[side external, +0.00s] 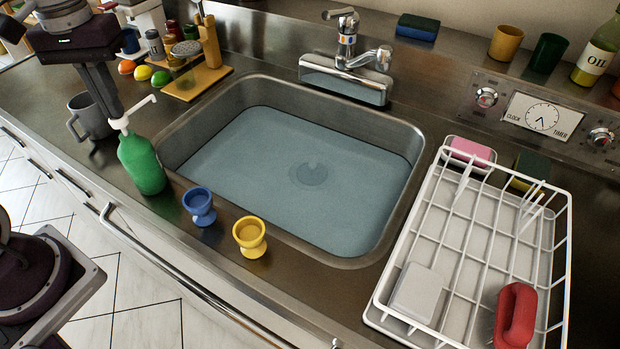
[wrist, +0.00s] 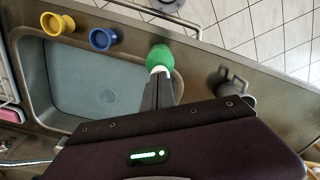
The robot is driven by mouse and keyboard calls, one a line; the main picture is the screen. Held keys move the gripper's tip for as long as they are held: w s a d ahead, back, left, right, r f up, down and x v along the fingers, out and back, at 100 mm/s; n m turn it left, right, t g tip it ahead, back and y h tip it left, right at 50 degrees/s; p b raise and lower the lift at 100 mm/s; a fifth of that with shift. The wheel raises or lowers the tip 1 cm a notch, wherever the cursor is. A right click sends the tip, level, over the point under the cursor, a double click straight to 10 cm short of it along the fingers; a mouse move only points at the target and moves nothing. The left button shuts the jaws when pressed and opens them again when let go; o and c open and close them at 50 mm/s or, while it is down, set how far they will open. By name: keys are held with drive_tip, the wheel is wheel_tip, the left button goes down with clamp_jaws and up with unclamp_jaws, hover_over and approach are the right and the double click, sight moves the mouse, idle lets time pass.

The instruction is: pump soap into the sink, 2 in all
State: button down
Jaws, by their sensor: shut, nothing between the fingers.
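A green soap bottle (side external: 142,164) with a white pump head (side external: 121,121) stands upright on the counter at the sink's left front corner, its spout pointing over toward the sink. My gripper (side external: 119,114) is shut and empty, its fingertips right at the top of the pump head; I cannot tell if they touch it. In the wrist view the closed fingers reach the white pump top (wrist: 160,71) of the green bottle (wrist: 160,56). The sink (side external: 290,165) holds what looks like water over its drain. No soap is visible in the sink.
A grey mug (side external: 90,117) stands just left of the bottle. A blue egg cup (side external: 199,205) and a yellow egg cup (side external: 250,236) stand on the front edge. The faucet (side external: 347,50) is behind the sink; a white dish rack (side external: 470,250) is right.

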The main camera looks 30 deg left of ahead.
drive_tip(key=shift+f, duration=0.5)
drive_tip(key=shift+r, duration=1.4)
drive_tip(key=shift+f, duration=0.1)
